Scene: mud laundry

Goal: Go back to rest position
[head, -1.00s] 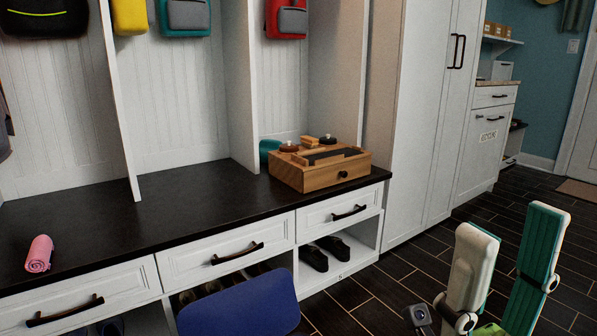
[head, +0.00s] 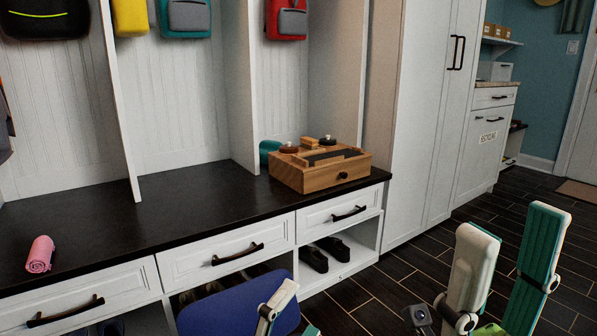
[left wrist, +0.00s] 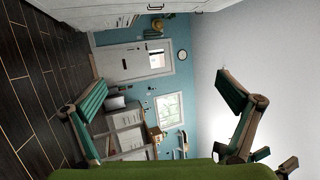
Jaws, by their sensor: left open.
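My left gripper (head: 296,312) shows only in part at the bottom of the head view, in front of a blue rounded panel. In the left wrist view its two fingers (left wrist: 163,92) stand wide apart with nothing between them. My right gripper (head: 508,255) is at the lower right of the head view, above the dark floor. Its two green-and-white fingers point up and stand apart, with nothing between them.
A dark bench top (head: 150,215) holds a pink roll (head: 40,254) and a wooden box (head: 320,168). White drawers (head: 225,245) lie below. The blue panel (head: 225,305) stands in front of them. Dark floor (head: 390,270) is clear at right, before the tall white cabinet (head: 425,120).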

